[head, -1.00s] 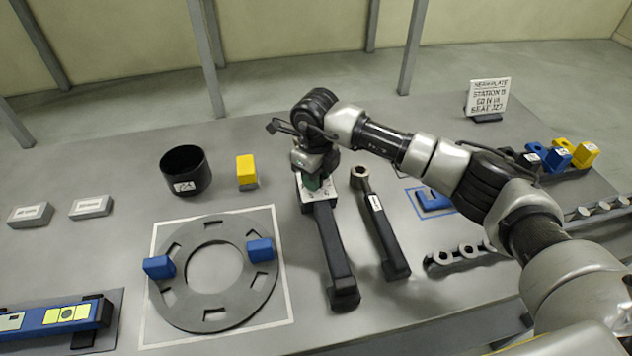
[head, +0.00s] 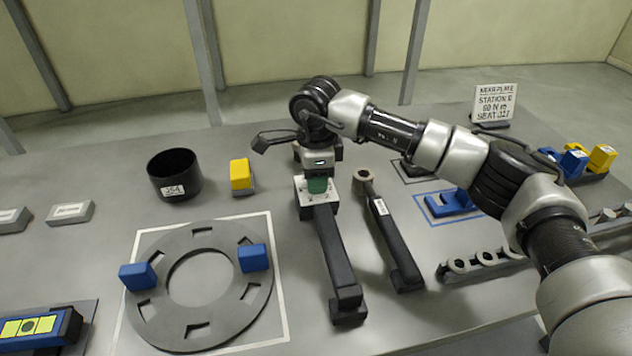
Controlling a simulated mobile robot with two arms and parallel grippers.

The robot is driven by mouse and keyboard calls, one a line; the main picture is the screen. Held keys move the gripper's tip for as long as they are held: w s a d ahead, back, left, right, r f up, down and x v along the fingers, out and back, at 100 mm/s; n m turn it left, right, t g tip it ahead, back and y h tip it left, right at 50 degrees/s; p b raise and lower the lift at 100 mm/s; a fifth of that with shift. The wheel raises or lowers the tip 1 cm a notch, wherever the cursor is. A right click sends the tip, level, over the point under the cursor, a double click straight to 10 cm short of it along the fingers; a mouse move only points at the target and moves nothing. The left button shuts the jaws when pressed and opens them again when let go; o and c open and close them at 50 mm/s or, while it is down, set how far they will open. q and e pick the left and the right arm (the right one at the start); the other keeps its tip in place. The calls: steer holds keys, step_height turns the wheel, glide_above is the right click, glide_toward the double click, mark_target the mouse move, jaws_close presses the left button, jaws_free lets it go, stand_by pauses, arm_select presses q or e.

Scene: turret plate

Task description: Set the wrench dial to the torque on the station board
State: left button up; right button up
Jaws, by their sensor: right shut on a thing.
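The torque wrench (head: 333,255) lies on the table with its dark handle toward me. At its far end a white scale plate (head: 304,197) carries a green dial knob (head: 317,186). My right gripper (head: 318,178) points down and is shut on the knob; its fingertips are partly hidden. The scale marks are too small to read. The station board (head: 494,104) stands at the back right; its small lettering seems to include "60 N m". My left gripper is out of view.
A second wrench (head: 388,235) lies close on the right. A grey ring plate (head: 160,308) with two blue blocks lies on the left. A black cup (head: 174,176) and a yellow block (head: 241,175) stand behind it. A socket rail (head: 485,262) lies right.

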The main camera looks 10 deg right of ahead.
stand_by(0.3)
steer(key=o, duration=0.9)
steer(key=shift+o, duration=0.2)
steer(key=shift+r, duration=0.1)
step_height(320, 180, up, 11)
steer(key=b, duration=0.1)
